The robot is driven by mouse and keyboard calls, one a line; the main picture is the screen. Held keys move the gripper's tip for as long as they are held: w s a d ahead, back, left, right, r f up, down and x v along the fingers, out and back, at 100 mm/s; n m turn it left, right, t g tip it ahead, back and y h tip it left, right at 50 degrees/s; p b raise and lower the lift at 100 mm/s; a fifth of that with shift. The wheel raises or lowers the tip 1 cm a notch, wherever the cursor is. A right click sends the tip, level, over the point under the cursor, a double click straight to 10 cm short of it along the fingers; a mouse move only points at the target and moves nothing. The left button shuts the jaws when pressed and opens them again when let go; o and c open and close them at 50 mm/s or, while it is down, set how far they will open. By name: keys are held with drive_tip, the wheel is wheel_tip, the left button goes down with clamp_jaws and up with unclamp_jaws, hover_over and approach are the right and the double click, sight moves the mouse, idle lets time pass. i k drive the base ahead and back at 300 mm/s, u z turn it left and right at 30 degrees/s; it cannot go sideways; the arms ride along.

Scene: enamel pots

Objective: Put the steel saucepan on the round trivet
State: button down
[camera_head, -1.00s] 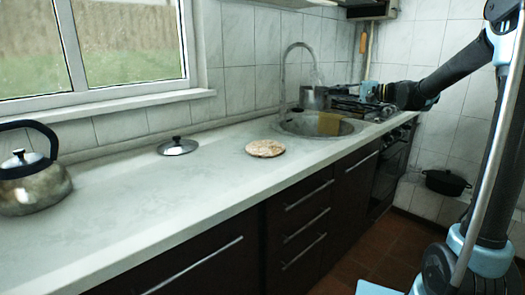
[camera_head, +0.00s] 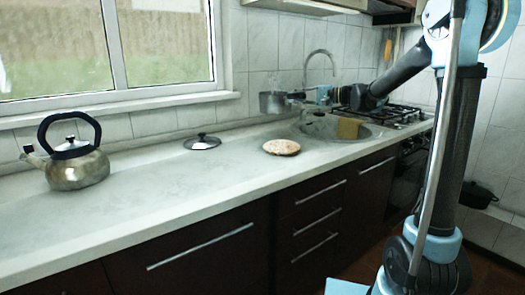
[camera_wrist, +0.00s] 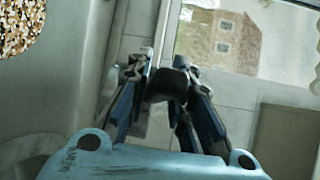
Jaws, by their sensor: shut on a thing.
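The steel saucepan (camera_head: 272,102) is held in the air above the counter, near the tiled back wall and left of the tap. My gripper (camera_head: 298,98) is shut on its handle, to the right of the pan body. In the wrist view my gripper (camera_wrist: 167,88) has the dark handle (camera_wrist: 168,84) between its fingers; I cannot make out the pan body there. The round trivet (camera_head: 281,147), a mottled tan disc, lies bare on the counter, lower than the pan in the head view. Part of the trivet (camera_wrist: 18,24) shows at the wrist view's upper left.
A lid with a black knob (camera_head: 202,142) lies left of the trivet, and a kettle (camera_head: 78,168) stands farther left. The stove (camera_head: 402,113) lies beyond.

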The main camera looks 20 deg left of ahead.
sight(294, 152)
drive_tip(key=u, duration=0.7)
drive_tip(key=k, duration=1.65)
drive_tip(key=z, duration=0.6)
drive_tip(key=i, duration=1)
drive_tip(key=u, duration=0.05)
